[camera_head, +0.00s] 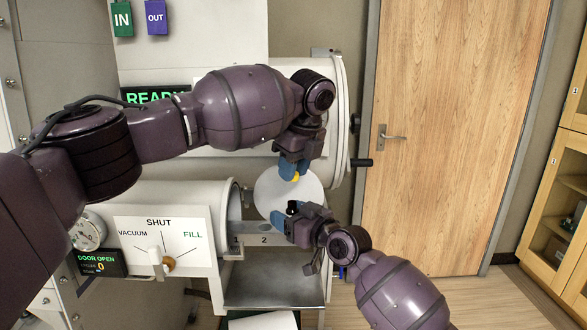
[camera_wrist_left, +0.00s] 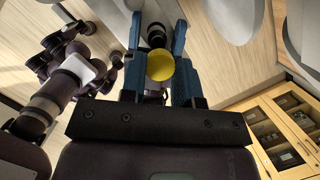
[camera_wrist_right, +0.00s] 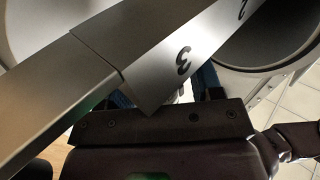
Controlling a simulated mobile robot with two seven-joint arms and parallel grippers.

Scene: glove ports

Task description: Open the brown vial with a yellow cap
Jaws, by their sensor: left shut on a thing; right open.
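The yellow cap (camera_head: 296,177) is between the blue fingertips of my left gripper (camera_head: 290,170). The left wrist view also shows the yellow cap (camera_wrist_left: 160,66) between both fingers. Below it in the head view is a small dark round thing (camera_head: 292,206), apart from the cap; it looks like the vial's top, but its brown body is not clearly visible. My right gripper (camera_head: 284,220) is open around or beside this dark thing; which one I cannot tell. In the right wrist view a metal tray strip (camera_wrist_right: 150,60) hides most of its fingers.
The numbered tray (camera_head: 256,240) sticks out of the lower port (camera_head: 236,205), whose panel reads door open. A white round disc (camera_head: 270,190) is behind the grippers. A metal shelf (camera_head: 270,290) lies below. The upper port (camera_head: 340,120) is behind my left arm. A wooden door (camera_head: 450,120) stands right.

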